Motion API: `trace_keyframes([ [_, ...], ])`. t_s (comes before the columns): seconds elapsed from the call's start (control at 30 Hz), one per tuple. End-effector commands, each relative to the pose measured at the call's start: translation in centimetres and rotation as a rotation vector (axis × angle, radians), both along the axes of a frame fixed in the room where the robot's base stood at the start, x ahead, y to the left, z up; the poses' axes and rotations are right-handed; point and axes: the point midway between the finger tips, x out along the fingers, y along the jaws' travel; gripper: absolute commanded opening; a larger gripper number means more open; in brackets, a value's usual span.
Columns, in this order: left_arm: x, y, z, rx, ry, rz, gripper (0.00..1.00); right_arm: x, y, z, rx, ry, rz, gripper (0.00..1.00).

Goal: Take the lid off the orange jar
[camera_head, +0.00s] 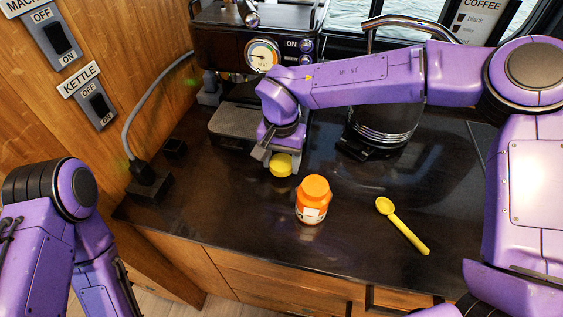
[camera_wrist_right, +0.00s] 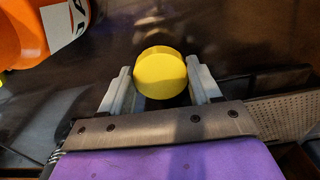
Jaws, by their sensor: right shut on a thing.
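The orange jar (camera_head: 311,212) stands upright on the dark counter, with a white label on its front and an orange top. In the right wrist view the orange jar (camera_wrist_right: 32,30) shows partly, at the upper left. My right gripper (camera_head: 277,160) is shut on a round yellow lid (camera_head: 281,166), behind and left of the jar and apart from it. In the right wrist view the yellow lid (camera_wrist_right: 161,74) sits between the two fingers of my right gripper (camera_wrist_right: 163,88). My left arm is at the left edge; its fingers do not show clearly.
A yellow spoon (camera_head: 402,226) lies right of the jar. A coffee machine (camera_head: 235,123) stands at the back, and a dark kettle (camera_head: 378,128) is partly behind my right arm. A cable and plug (camera_head: 146,176) are at the left. Counter around the jar is clear.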

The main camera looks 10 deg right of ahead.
Motion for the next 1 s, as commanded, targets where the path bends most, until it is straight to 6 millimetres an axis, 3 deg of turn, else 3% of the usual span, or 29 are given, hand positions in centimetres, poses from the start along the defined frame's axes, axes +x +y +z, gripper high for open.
trace_keyframes([
  [0.13, 0.0, 0.0, 0.7, 0.000, 0.000, 0.000, 1.00, -0.2, 0.1, -1.8, -0.001, 0.002, 0.004, 0.26],
  [0.47, 0.0, 0.0, 0.7, 0.001, -0.001, 0.000, 1.00, -0.2, 0.1, -2.2, 0.000, 0.002, 0.002, 0.26],
  [0.5, 0.0, 0.0, 0.7, 0.001, -0.001, 0.000, 1.00, -0.2, 0.1, -2.3, 0.000, 0.002, 0.002, 0.66],
  [0.57, 0.0, 0.0, 0.7, 0.001, -0.001, 0.000, 1.00, -0.2, 0.1, -2.2, 0.000, 0.001, 0.002, 0.85],
  [1.0, 0.0, 0.0, 0.6, 0.001, -0.001, 0.000, 1.00, -0.2, 0.1, -2.1, 0.000, 0.000, 0.002, 0.88],
])
